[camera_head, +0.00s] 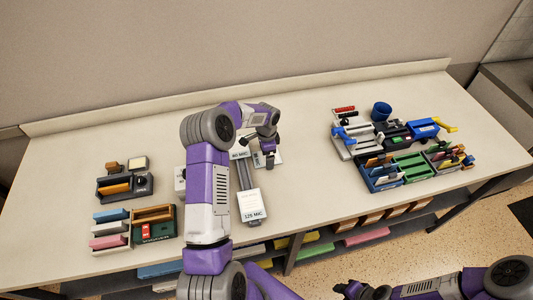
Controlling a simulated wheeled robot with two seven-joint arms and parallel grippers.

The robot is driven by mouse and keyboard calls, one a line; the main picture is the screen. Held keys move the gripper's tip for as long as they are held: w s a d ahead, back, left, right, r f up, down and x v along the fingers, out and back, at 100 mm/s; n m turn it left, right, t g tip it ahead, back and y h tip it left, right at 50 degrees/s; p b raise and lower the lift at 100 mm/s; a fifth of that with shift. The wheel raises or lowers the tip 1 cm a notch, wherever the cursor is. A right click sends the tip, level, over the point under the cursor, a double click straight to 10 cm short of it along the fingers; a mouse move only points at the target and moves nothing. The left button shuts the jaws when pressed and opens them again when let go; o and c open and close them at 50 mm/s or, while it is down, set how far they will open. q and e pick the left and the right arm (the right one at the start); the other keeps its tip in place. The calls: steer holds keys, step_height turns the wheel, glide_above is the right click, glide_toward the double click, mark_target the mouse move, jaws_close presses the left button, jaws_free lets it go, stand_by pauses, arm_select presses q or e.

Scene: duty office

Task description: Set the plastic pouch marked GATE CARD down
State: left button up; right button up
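My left gripper (269,160) points down over the middle of the counter, just right of the labelled grey-and-white stand. A flat pale piece (261,160) shows beside and behind its fingertips. I cannot read a GATE CARD mark on it, nor tell whether the fingers hold it or it lies on the counter. No pouch marked GATE CARD can be made out elsewhere. My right gripper (346,289) is low at the bottom edge, in front of the counter. Its fingers are too small and dark to judge.
The stand has a plate marked 125 MIC (252,206) at its front; my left arm hides part of it. Trays and a stamp set (125,185) stand at left. Sorters (385,172) and a blue cup (381,111) stand at right. The counter (305,185) is clear between.

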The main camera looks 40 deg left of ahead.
arm_select(q)
step_height(320, 180, up, 12)
steer(key=n+b, duration=0.8)
steer(key=n, duration=2.8)
glide_above(261, 159)
step_height(261, 159, down, 5)
steer(key=shift+f, duration=0.95)
steer(key=shift+w+f+b, duration=0.15)
steer(key=shift+f+b, duration=0.1)
steer(key=shift+f, duration=1.05)
steer(key=shift+w+f+b, duration=0.1)
steer(key=shift+f+b, duration=0.15)
steer(key=shift+f, duration=1.05)
